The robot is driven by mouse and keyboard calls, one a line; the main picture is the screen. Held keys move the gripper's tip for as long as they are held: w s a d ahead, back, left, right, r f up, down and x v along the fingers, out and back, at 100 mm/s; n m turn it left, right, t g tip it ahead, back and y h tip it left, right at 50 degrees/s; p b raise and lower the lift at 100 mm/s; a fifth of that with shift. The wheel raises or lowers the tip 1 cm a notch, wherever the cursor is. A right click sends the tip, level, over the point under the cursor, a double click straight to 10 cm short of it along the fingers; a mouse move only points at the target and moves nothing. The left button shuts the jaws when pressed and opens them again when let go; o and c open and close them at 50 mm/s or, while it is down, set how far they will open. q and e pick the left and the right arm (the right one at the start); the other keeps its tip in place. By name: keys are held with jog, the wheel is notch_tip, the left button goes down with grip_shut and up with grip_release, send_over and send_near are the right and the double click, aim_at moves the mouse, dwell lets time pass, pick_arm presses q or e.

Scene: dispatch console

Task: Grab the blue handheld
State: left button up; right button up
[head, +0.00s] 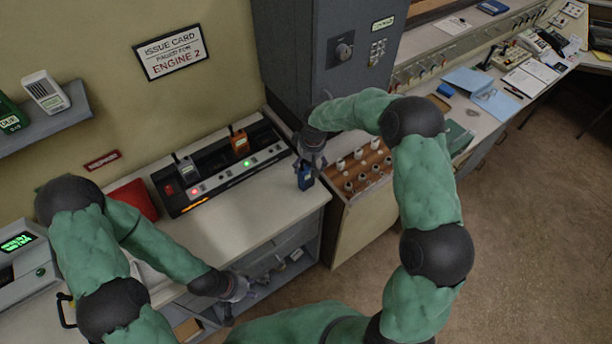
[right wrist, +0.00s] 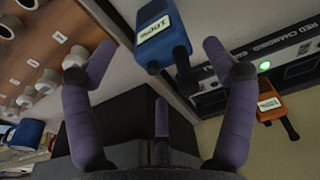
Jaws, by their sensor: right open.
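The blue handheld (head: 305,179) stands on the right end of the counter, near its edge. In the right wrist view the blue handheld (right wrist: 157,27) shows a white label and a dark antenna. My right gripper (head: 310,160) is just above it, pointing down. In the right wrist view its fingers (right wrist: 157,58) are spread and empty, with the handheld ahead, roughly between them; I cannot tell whether they touch. My left gripper (head: 230,302) hangs at the counter's front edge, far from the handheld; its jaw opening is unclear.
A charger rack (head: 222,179) behind holds an orange handheld (head: 239,142) and a grey one (head: 186,166). A grey cabinet (head: 325,60) rises behind my right gripper. The counter's middle (head: 235,215) is clear.

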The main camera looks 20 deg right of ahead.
aim_at(307, 168)
jog(key=shift+w+a+f, duration=0.15)
jog(key=shift+f, duration=1.15)
jog(key=shift+w+a+f, duration=0.1)
jog(key=shift+a+f, duration=0.05)
jog(key=shift+f, duration=1.1)
jog(key=shift+s+r, duration=0.1)
jog(key=shift+c, duration=1.2)
grip_shut()
